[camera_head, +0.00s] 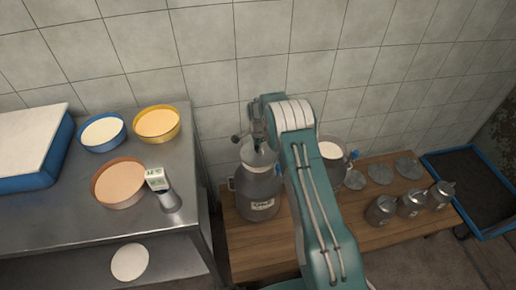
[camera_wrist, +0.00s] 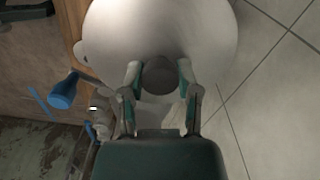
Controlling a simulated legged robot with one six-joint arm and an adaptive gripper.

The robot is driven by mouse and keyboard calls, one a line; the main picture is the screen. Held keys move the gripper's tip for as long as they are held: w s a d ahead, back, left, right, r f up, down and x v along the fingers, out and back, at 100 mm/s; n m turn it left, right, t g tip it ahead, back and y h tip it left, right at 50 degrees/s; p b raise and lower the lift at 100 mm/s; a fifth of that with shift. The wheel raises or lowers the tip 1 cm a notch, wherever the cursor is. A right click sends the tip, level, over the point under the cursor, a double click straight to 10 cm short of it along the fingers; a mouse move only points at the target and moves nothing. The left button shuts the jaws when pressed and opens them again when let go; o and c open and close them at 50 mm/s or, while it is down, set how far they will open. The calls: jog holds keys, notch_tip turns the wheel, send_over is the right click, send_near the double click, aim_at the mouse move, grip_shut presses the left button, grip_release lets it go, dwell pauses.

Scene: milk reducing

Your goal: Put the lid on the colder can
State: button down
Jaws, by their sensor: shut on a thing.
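A large grey metal can (camera_head: 258,188) with a label stands on the left of the wooden bench. A second can (camera_head: 337,172), partly hidden by my arm, stands to its right, open with white milk (camera_head: 329,150) inside. My gripper (camera_head: 259,136) is at the top of the left can. In the wrist view my gripper (camera_wrist: 160,75) is shut on the dark knob of a pale round lid (camera_wrist: 160,30). The lid (camera_head: 259,154) appears at the left can's mouth; I cannot tell whether it is fully seated.
A steel table (camera_head: 60,222) at left holds a blue bowl (camera_head: 103,133), a yellow bowl (camera_head: 157,124), an orange bowl (camera_head: 119,184) and a thermometer-like device (camera_head: 158,181). Small cans (camera_head: 412,203) and flat discs (camera_head: 380,173) occupy the bench's right. A tiled wall is close behind.

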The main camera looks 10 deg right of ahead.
dwell(0.4)
jog(key=shift+c, duration=1.2)
grip_release()
jog(key=shift+o, duration=1.2)
jog(key=shift+r, duration=3.5)
